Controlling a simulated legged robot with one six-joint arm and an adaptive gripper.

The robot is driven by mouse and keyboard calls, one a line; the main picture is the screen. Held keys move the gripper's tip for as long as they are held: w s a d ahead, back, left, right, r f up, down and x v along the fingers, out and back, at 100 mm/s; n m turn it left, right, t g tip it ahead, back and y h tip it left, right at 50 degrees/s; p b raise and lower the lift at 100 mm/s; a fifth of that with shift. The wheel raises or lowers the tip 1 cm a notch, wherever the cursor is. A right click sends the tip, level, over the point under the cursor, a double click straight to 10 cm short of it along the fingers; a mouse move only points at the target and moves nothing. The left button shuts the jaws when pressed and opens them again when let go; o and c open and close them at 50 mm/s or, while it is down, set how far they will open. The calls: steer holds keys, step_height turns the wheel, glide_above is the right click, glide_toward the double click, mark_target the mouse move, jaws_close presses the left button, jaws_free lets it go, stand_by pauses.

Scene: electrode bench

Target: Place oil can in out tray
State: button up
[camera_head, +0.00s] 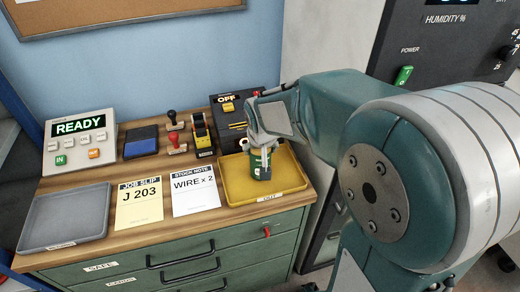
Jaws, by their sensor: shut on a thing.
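The oil can (259,166) is a small dark green can with a pale label. It is upright over the yellow out tray (236,198), which has an "OUT" label on its front edge. My gripper (262,143) is above the can and shut on its upper part, hiding the top. I cannot tell whether the can's base touches the tray floor. No other object shows in the out tray.
A grey tray (65,218) is at the front left of the bench. Between the trays lie a job slip (139,203) and a stock note (196,190). Stamps (176,142), a blue pad (140,142), a READY panel (80,140) and a black OFF device (228,108) stand behind.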

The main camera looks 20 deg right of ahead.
steer(key=shift+f, duration=0.15)
steer(key=o, duration=1.1)
steer(key=d+v, duration=0.1)
steer(key=v, duration=1.1)
steer(key=s+f+n+t, duration=0.1)
steer(key=s, duration=1.5)
steer(key=shift+s+a+n+y, duration=0.25)
steer(key=shift+n+y, duration=0.05)
steer(key=shift+n, duration=0.1)
